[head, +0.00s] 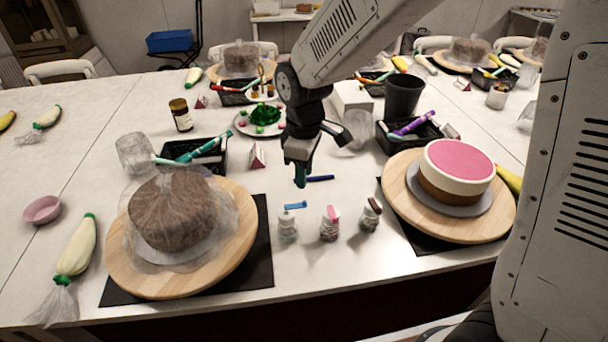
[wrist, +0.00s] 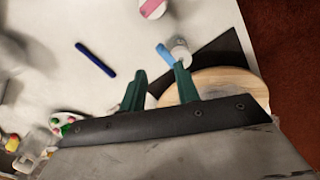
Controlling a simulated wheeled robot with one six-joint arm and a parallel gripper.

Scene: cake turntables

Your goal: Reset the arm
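My gripper (head: 301,174) hangs over the middle of the white table with its fingers pointing down. In the wrist view my gripper (wrist: 160,82) shows two green fingers spread apart with nothing between them. Three small bottles stand near the front edge: one with a blue top (head: 289,222), one with a pink top (head: 330,224) and one with a brown top (head: 370,214). The blue-topped bottle (wrist: 178,50) shows just beyond the fingertips in the wrist view. A dark blue stick (head: 320,178) lies on the table close to the gripper; it also shows in the wrist view (wrist: 95,61).
A plastic-wrapped brown cake (head: 172,212) sits on a wooden turntable (head: 240,238) at left. A pink-topped cake (head: 456,172) sits on another turntable (head: 400,195) at right. Black trays (head: 208,163), a black cup (head: 403,95) and a plate of green and red pieces (head: 264,118) stand behind.

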